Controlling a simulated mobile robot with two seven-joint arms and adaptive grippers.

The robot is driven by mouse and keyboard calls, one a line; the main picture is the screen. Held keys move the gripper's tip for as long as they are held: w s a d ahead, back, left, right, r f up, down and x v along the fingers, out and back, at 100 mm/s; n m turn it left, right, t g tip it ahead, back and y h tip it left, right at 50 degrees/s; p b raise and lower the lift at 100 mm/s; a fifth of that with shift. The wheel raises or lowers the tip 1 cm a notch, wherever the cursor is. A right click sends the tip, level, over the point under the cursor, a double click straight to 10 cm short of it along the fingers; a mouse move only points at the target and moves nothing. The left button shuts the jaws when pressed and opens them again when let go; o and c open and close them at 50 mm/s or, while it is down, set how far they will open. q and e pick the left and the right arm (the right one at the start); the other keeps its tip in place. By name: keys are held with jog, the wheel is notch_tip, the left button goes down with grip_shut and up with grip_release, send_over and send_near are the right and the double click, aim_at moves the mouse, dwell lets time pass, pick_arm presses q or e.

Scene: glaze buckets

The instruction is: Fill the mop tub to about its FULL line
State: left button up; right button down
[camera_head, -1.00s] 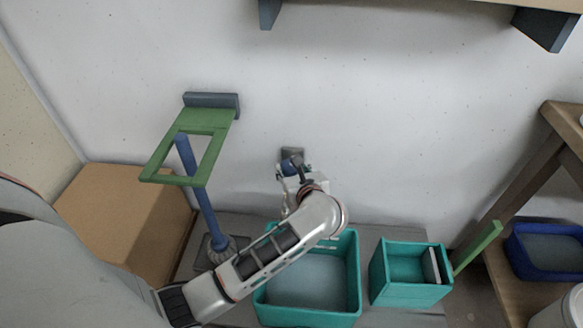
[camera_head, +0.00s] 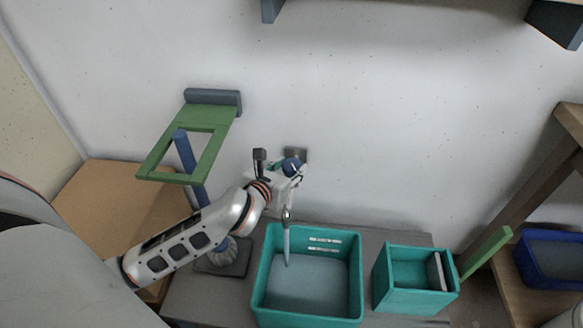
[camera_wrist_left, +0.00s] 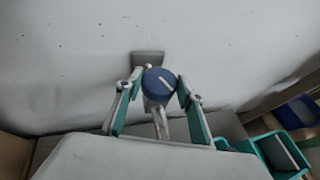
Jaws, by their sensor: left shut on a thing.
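The mop tub (camera_head: 356,270) is an open teal tub on the grey stand below the wall tap. Grey-blue water (camera_head: 305,290) lies in it, below two pale marks (camera_head: 325,246) on its far inner wall; their lettering is too small to read. A thin pale stream (camera_head: 287,245) falls from the tap spout (camera_head: 287,213) into the tub. My left gripper (camera_head: 290,168) is shut on the round blue tap knob (camera_wrist_left: 158,83), with a finger on either side of it. The knob's white stripe slants in the left wrist view. My right gripper is out of view.
A smaller teal divided box (camera_head: 400,300) stands right of the tub, beside an upright green bar (camera_head: 486,252). A green frame (camera_head: 155,160) juts from the wall around a blue handle (camera_head: 184,150). A cardboard-coloured box (camera_head: 115,200) stands left; a blue bin (camera_head: 548,258) is at right.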

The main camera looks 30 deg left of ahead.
pick_arm(q)
jog(key=shift+m+h, duration=0.5)
jog(key=o, duration=1.1)
jog(key=shift+s, duration=0.1)
jog(key=v, duration=1.1)
jog(key=shift+s+r, duration=0.15)
jog(key=shift+s, duration=0.25)
